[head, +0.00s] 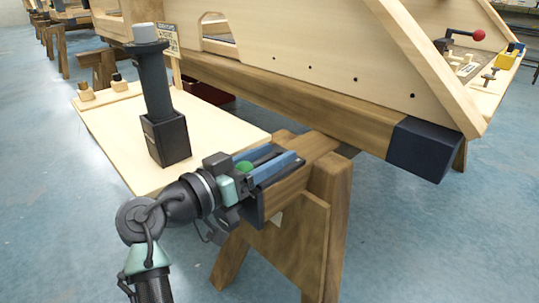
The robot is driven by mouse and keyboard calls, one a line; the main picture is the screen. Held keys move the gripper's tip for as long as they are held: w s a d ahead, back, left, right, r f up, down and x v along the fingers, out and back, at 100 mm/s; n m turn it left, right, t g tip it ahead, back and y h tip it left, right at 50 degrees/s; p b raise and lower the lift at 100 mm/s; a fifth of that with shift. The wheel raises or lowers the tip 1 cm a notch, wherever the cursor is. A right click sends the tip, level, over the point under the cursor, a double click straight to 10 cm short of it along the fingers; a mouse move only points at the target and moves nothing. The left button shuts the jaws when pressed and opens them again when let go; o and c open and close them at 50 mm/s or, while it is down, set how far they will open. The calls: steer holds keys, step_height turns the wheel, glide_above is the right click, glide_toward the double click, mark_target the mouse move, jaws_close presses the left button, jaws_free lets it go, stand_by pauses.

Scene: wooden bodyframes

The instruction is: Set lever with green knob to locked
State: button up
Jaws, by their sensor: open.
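The green knob (244,166) shows as a small rounded patch, partly hidden by my gripper. A blue bar (274,167) runs right of the knob over a dark fitting on the end of a wooden trestle beam. I cannot tell the lever's exact angle or whether it stands at locked. My gripper (240,182) reaches in from the lower left and is open, close at the knob. Its fingers are hard to make out, and I cannot tell whether they touch the knob or straddle it.
A black post (153,95) stands in a dark base on a pale board (110,118) to the left. The wooden trestle (318,225) carries a large wooden bodyframe. A lever with a red knob (478,35) sits far right. Blue floor is clear at lower right.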

steer(key=shift+s, duration=0.1)
steer(key=p+v, duration=0.6)
steer(key=v, duration=0.7)
steer(key=shift+r, duration=0.1)
